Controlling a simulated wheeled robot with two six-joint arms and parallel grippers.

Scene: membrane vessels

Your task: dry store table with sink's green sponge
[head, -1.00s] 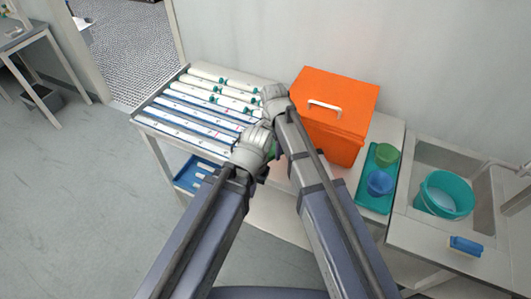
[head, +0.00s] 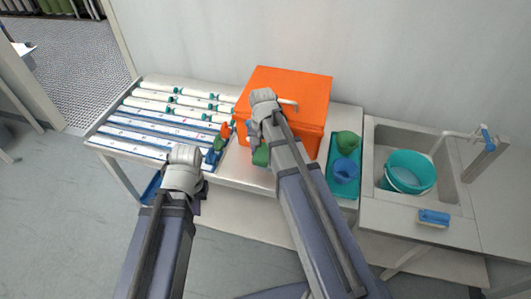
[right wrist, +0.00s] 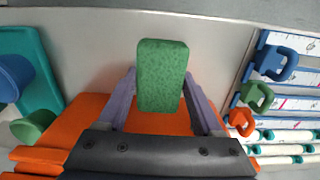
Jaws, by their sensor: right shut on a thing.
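The green sponge (right wrist: 162,75) is in my right gripper (right wrist: 160,92), which is shut on it with one finger on each side in the right wrist view. In the head view the sponge (head: 261,157) shows partly under my right arm, over the bare front part of the store table (head: 240,168), in front of the orange box. I cannot tell whether it touches the tabletop. My left gripper (head: 198,196) is at the table's front edge by the tray's near right corner; its fingers are mostly hidden behind its wrist.
The orange box (head: 290,92) stands at the back. White membrane vessels (head: 180,101) lie on the left. Orange, green and blue handled pieces (head: 225,131) sit beside them. A teal tray (head: 340,188) with cups is right of the box, then the sink (head: 388,135) with a teal bucket (head: 410,170) and blue brush (head: 434,216).

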